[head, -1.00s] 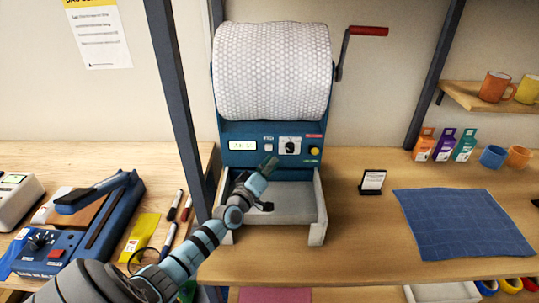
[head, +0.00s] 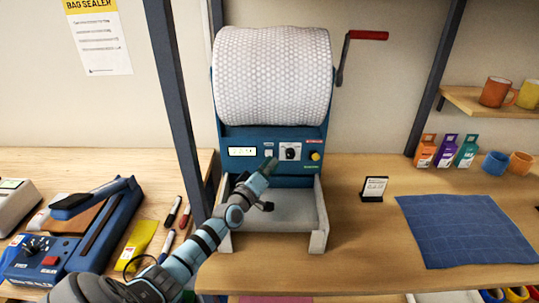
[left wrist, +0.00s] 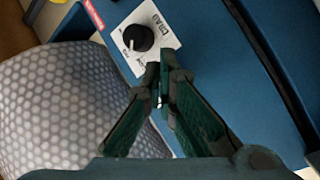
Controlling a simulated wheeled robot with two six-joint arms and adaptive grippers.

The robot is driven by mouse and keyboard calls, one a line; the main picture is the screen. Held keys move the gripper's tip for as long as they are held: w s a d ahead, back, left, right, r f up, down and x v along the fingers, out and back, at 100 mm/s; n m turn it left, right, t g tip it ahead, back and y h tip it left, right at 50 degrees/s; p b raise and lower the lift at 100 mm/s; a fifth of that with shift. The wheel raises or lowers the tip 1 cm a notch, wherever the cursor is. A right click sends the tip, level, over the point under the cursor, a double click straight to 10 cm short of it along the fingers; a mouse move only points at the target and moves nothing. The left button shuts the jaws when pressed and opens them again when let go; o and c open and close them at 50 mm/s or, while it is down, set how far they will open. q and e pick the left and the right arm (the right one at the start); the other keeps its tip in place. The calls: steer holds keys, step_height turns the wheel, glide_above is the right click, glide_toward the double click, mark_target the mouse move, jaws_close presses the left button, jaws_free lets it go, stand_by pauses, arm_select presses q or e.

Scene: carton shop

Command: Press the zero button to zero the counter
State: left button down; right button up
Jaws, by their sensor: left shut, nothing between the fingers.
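The blue bubble-wrap dispenser (head: 265,132) stands on the bench with a small lit counter display (head: 242,151), its digits too small to read. A small pale button (head: 268,152), apparently the zero button, sits just right of the display. My left gripper (head: 270,164) is shut and empty, its tip just below that button; contact cannot be told. In the left wrist view the shut fingertips (left wrist: 164,74) are in front of the panel near the black knob (left wrist: 138,38). They cover part of the panel, and the button cannot be clearly made out there. My right gripper is not in view.
The black knob (head: 290,152) and a yellow button (head: 315,156) are right of the pale button. The dispenser's grey tray (head: 318,222) lies under my arm. A bag sealer (head: 80,235) stands left; a blue mat (head: 465,230) lies right.

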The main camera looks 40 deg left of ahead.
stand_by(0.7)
arm_select(q)
steer(key=shift+w+a+b, duration=0.25)
steer(key=shift+b, duration=0.05)
steer(key=shift+w+a+b, duration=0.3)
steer(key=shift+w+b, duration=0.05)
steer(key=shift+b, duration=0.1)
stand_by(0.5)
stand_by(0.4)
steer(key=shift+s+d+r+p, duration=0.1)
steer(key=shift+s+d+p, duration=0.35)
steer(key=shift+p, duration=0.3)
steer(key=shift+s+d, duration=0.1)
steer(key=shift+s, duration=0.15)
